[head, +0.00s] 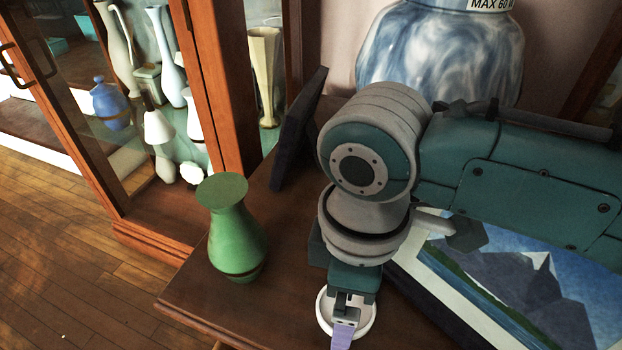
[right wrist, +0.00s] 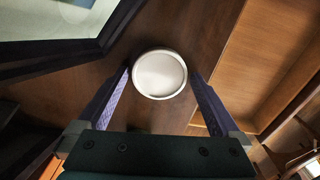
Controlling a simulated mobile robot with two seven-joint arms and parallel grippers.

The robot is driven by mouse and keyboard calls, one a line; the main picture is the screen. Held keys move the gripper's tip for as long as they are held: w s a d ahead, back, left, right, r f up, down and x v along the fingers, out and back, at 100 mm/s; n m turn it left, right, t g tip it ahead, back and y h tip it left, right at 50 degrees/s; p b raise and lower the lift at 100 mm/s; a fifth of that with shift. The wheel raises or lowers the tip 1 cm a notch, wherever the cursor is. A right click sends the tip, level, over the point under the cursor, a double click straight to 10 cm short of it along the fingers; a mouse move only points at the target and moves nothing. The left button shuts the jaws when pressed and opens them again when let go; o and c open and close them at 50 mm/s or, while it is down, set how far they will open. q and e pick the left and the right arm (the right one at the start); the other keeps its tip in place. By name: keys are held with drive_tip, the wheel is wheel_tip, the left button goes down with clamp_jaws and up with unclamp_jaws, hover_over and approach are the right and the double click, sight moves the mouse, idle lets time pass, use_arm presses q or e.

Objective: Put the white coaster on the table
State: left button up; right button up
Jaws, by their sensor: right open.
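The white coaster (head: 367,322) is a round, shallow dish with a raised rim. It lies on the dark brown wooden table (head: 285,300) near its front edge, partly hidden by my right gripper in the head view. In the right wrist view the coaster (right wrist: 160,74) lies between the tips of the two purple fingers. My right gripper (head: 343,335) points down over the coaster, its fingers open on either side of it. It also shows in the right wrist view (right wrist: 160,82); I cannot tell whether the fingers touch the rim. My left gripper is out of view.
A green vase (head: 236,240) stands left of my right gripper. A framed mountain picture (head: 530,285) lies to the right. A blue-white lamp base (head: 440,50) and a dark upright frame (head: 298,130) stand behind. A glass cabinet (head: 225,85) with several vases is at left.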

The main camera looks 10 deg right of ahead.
drive_tip(key=shift+s+a+r+m+y+p, duration=0.75)
drive_tip(key=shift+s+a+r+p, duration=0.7)
drive_tip(key=shift+r+p, duration=2.95)
drive_tip(key=s+d+r+m+t+h+b, duration=0.1)
drive_tip(key=s+d+r+m+t+b, duration=0.1)
drive_tip(key=s+d+m, duration=0.7)
drive_tip(key=d+r+t, duration=0.1)
drive_tip(key=d+r, duration=0.1)
drive_tip(key=d, duration=0.1)
drive_tip(key=shift+s+r+t+b, duration=0.25)
drive_tip(key=shift+r+t+b, duration=0.05)
drive_tip(key=shift+b, duration=0.1)
